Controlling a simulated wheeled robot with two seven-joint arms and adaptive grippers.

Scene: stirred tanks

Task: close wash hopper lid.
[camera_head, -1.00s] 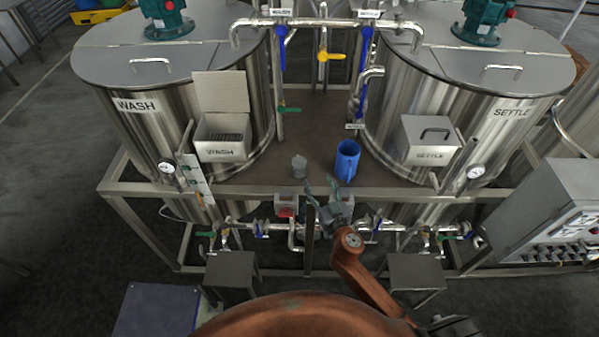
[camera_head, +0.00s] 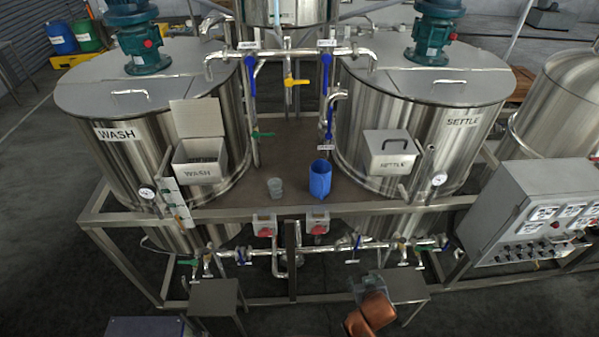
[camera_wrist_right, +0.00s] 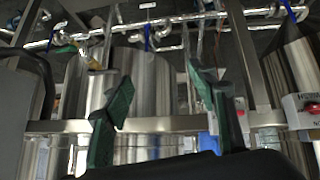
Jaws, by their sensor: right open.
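The wash hopper (camera_head: 200,172) is a pale metal box labelled WASH on the front of the wash tank (camera_head: 120,165). Its lid (camera_head: 198,118) stands up at the back edge, so the hopper is open. My right gripper (camera_head: 368,288) is low in the head view, right of and well below the hopper, partly hidden by its own arm. In the right wrist view its green fingers (camera_wrist_right: 160,98) are spread apart with nothing between them. My left gripper is not in view.
The settle hopper (camera_head: 390,155) has its lid shut. A blue jug (camera_head: 320,179) and a grey beaker (camera_head: 275,187) stand on the platform between the tanks. Pipes with valve handles, a front frame rail (camera_head: 240,212) and a control cabinet (camera_head: 535,215) surround the space.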

